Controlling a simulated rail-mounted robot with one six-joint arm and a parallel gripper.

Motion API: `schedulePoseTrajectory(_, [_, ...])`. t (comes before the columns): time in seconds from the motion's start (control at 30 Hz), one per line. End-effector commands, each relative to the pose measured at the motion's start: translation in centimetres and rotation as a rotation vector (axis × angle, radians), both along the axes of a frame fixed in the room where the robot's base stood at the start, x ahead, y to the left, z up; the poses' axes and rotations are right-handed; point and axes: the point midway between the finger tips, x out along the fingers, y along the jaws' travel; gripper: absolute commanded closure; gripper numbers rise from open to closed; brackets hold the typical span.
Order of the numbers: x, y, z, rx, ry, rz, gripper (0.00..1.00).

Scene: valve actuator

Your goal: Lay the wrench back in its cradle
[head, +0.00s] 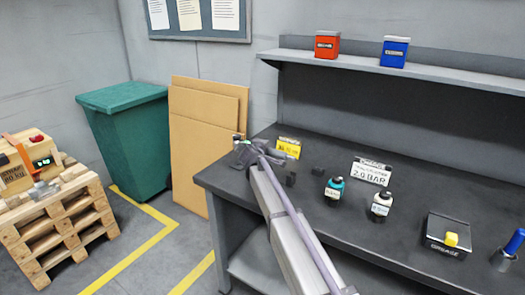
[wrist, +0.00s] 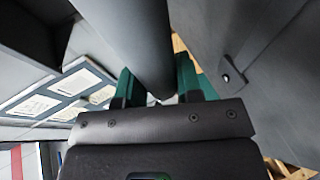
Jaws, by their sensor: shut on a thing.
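My gripper (head: 243,147) is at the end of my outstretched arm, over the left end of the dark workbench (head: 225,180). In the wrist view my gripper (wrist: 160,98) is shut, with a thick dark grey bar, apparently the wrench (wrist: 142,45), coming down between its fingers. The wrench's ends are out of view there, and in the head view I cannot make it out against the dark gripper. Two small black blocks, possibly the cradle (head: 291,179), stand on the bench just right of my arm. I see no wrench resting on them.
A yellow sign (head: 288,147) stands behind my gripper, and a 2.0 BAR sign (head: 371,171) stands farther right. A green bin (head: 132,140) stands left.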

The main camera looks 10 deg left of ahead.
Motion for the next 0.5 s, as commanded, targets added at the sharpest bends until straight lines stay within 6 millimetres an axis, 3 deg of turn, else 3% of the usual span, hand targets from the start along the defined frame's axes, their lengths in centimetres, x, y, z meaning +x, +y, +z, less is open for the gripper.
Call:
schedulePoseTrajectory(0.3, [0.0,0.0,-4.2,0.0,0.0,0.0,1.0])
schedulePoseTrajectory(0.5, [0.0,0.0,-5.2,0.0,0.0,0.0,1.0])
